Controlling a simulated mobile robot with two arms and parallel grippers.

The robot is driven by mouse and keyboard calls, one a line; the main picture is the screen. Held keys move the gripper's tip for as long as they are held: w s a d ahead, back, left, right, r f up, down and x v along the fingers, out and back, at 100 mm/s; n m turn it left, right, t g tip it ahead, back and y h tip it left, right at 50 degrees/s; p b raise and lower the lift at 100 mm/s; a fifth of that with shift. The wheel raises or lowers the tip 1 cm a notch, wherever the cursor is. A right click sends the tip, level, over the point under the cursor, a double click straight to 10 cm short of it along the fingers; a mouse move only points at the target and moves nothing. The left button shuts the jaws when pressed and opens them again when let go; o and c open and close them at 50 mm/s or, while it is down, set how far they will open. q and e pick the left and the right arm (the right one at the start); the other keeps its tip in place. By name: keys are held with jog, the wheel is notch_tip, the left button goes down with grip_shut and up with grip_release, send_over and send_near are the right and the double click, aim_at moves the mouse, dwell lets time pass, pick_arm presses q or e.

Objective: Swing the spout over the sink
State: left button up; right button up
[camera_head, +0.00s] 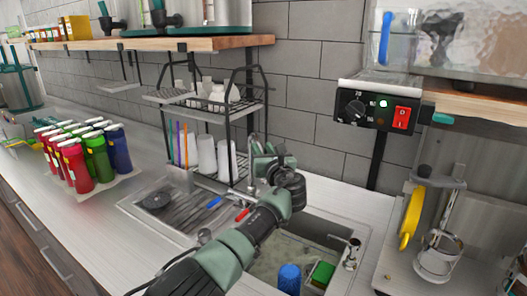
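The metal sink (368,234) has a ribbed drainboard (178,208) on its left and a basin on its right, in the camera_head view. A slim metal tap (253,143) rises behind the sink, beside the wire rack. My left gripper (264,160) is right by this tap, above the sink's back edge. My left wrist and the gripper body hide most of the spout, so I cannot tell whether the fingers touch it or how far apart they are. My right gripper is not in view.
A blue cup (289,278) and a green-yellow sponge (322,272) are in the basin. A metal fixture (351,252) stands at its right edge. A wire rack (229,122) with white cups stands behind. The sealer machine (440,225) is right; colored bottles (97,152) stand left.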

pick_arm(q)
jog(key=b+v, duration=0.1)
jog(key=v, duration=0.7)
dwell(0.4)
